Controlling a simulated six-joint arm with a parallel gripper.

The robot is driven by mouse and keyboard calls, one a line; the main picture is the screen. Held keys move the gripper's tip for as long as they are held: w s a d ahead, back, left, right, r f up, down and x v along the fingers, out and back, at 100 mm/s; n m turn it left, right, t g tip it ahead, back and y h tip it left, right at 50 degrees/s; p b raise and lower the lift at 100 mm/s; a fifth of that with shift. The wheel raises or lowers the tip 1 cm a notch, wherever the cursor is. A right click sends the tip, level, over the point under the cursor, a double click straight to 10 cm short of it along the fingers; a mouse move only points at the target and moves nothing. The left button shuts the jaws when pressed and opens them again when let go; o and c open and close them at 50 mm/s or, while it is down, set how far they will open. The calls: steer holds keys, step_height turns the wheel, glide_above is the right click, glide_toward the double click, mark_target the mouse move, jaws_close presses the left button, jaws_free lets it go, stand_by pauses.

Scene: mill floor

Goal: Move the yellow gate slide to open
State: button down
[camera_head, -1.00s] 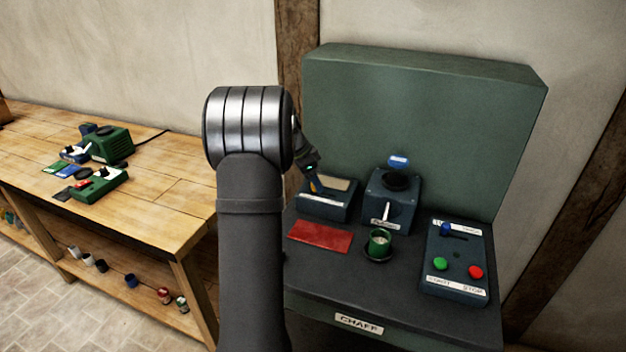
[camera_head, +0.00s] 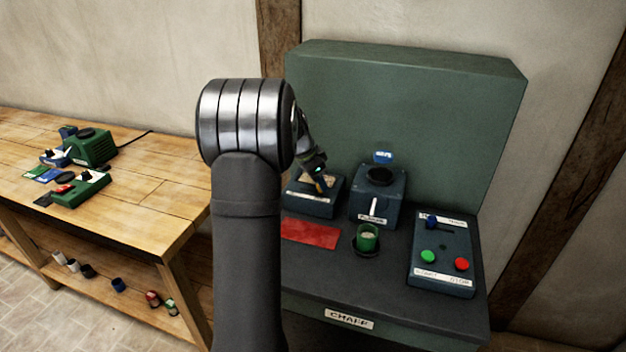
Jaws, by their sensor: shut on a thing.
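The yellow gate slide (camera_head: 330,179) shows as a small yellow piece at the top of a dark blue box (camera_head: 308,204) with a white label, at the left of the dark bench. My gripper (camera_head: 322,181) reaches down to it from behind my arm and is shut on it. The jaws and part of the box top are small and partly hidden, and the label's words cannot be read.
A red mat (camera_head: 309,233) lies in front of the box. A dark mill (camera_head: 378,205) with a white lever stands to the right, a green cup (camera_head: 367,238) before it. A button panel (camera_head: 442,250) is farther right. A green panel (camera_head: 410,110) rises behind.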

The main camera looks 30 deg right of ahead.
steer(key=c, duration=1.2)
jaws_free()
steer(key=shift+s+d, duration=0.2)
steer(key=shift+c, duration=0.2)
steer(key=shift+a+r, duration=0.1)
steer(key=v, duration=1.7)
